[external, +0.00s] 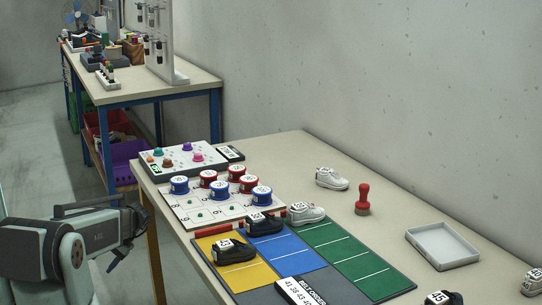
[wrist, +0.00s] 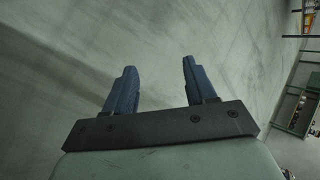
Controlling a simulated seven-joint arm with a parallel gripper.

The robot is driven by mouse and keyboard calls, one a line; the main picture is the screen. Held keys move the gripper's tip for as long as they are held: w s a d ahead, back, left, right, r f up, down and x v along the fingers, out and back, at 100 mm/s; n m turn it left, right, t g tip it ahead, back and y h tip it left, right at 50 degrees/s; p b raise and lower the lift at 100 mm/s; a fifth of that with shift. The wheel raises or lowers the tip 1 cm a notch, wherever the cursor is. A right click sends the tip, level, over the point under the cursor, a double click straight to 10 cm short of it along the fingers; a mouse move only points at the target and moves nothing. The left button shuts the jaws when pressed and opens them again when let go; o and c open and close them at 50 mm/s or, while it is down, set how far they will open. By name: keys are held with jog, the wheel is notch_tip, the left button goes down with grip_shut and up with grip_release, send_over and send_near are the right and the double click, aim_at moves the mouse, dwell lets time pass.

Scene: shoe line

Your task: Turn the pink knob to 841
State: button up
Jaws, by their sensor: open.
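The pink knob (external: 197,157) sits on the right part of a white panel (external: 183,170) at the far left end of the near table in the external view. Orange, teal, brown-red and purple knobs share this panel. Its number reading is too small to make out. My gripper (external: 116,262) is left of the table, low in the external view and well apart from the panel. In the wrist view my gripper (wrist: 158,66) shows two blue fingers spread apart with nothing between them, over bare floor. The knob is not in the wrist view.
A board with blue and red round caps (external: 220,190) lies in front of the panel. Shoes, a coloured mat (external: 325,250), a red-handled stamp (external: 362,200) and a grey tray (external: 442,245) are further right. A second table (external: 130,90) stands behind.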

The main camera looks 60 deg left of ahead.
jog(key=w+a+r+n+t+y, duration=0.2)
jog(key=a+r+n, duration=0.2)
jog(key=a+r, duration=1.4)
jog(key=w+a+r+n+t, duration=0.2)
jog(key=w+a+r, duration=0.45)
jog(key=r, duration=0.35)
notch_tip(320, 180, up, 13)
jog(key=m+t+h, duration=0.3)
jog(key=m+h, duration=0.1)
jog(key=h, duration=0.1)
send_over(198, 154)
notch_tip(198, 154, down, 14)
jog(key=shift+r, duration=0.25)
grip_shut()
